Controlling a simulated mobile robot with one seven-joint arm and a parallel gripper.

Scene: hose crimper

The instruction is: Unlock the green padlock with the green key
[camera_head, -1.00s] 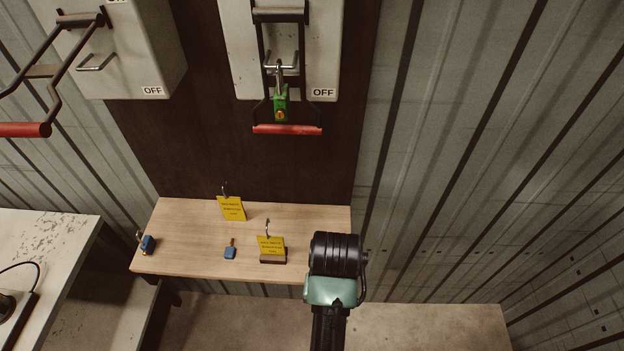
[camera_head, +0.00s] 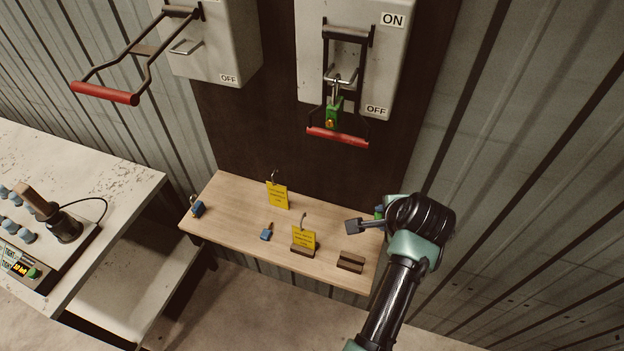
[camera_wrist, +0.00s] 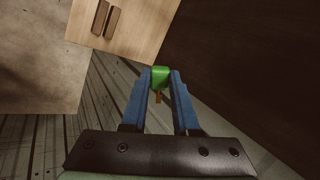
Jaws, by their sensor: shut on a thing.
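The green padlock (camera_head: 334,110) hangs by its shackle at the handle of the right switch box, above the red grip. A brass-coloured part shows on its lower front. My gripper (camera_wrist: 161,74) is shut on the green key (camera_wrist: 160,76), with the green head between the blue fingertips and a small brass-coloured part below it in the wrist view. In the head view a bit of green (camera_head: 379,211) shows beside my wrist, over the right end of the wooden shelf, below and right of the padlock. My fingers are mostly hidden there.
The wooden shelf (camera_head: 235,215) holds a blue padlock (camera_head: 197,209), a blue key (camera_head: 267,232), two yellow tags (camera_head: 278,196) (camera_head: 304,237) and an empty brown holder (camera_head: 350,261). The left switch box (camera_head: 220,45) has a protruding red-gripped lever (camera_head: 105,93). A workbench (camera_head: 95,165) stands left.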

